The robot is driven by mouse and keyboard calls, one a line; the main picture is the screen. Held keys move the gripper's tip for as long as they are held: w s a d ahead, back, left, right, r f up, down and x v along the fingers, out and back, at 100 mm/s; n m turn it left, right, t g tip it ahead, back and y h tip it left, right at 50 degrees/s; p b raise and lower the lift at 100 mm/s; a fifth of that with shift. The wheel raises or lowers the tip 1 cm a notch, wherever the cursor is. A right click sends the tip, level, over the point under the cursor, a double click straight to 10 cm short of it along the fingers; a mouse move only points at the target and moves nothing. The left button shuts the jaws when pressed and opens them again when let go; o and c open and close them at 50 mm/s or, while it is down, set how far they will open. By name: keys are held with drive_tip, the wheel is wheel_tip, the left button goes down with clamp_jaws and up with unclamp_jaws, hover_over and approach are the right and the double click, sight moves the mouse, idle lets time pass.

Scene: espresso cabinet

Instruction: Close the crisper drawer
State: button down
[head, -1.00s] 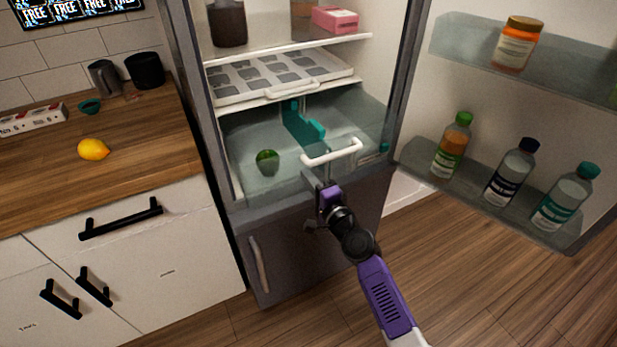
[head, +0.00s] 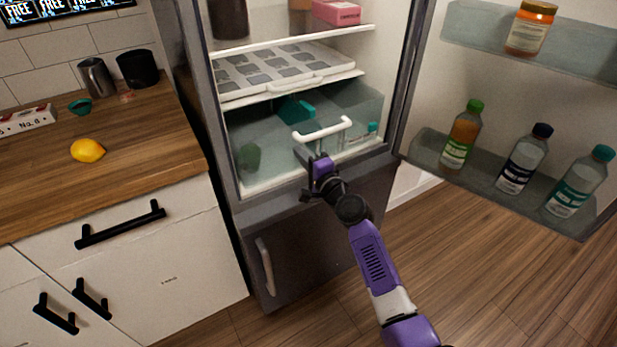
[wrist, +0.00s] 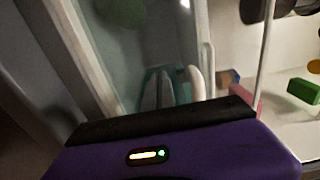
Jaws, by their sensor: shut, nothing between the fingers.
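The clear crisper drawer (head: 285,158) sits at the bottom of the open fridge, its front now close to the fridge's front edge. Its white bar handle (head: 323,130) spans the front. Inside the drawer are a dark green round item (head: 249,157) and a teal item (head: 295,110), seen through the clear wall. My gripper (head: 310,158) is shut and empty, just below and in front of the handle, near the drawer's front face; I cannot tell if it touches. The wrist view shows the drawer's clear front (wrist: 165,45) close ahead.
The fridge door stands open at right with bottles (head: 524,160) on its lower shelf. A white tray (head: 285,72) sits above the drawer. A wooden counter (head: 130,140) with a lemon (head: 87,150) is at left. Floor is clear in front.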

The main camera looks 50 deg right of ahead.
drive_tip(key=b+x, duration=0.7)
drive_tip(key=x, duration=0.8)
drive_tip(key=shift+w+d+f+b, duration=0.1)
drive_tip(key=shift+w+f+b, duration=0.05)
drive_tip(key=shift+w+b, duration=0.15)
drive_tip(key=shift+w+r, duration=0.15)
drive_tip(key=shift+r, duration=0.15)
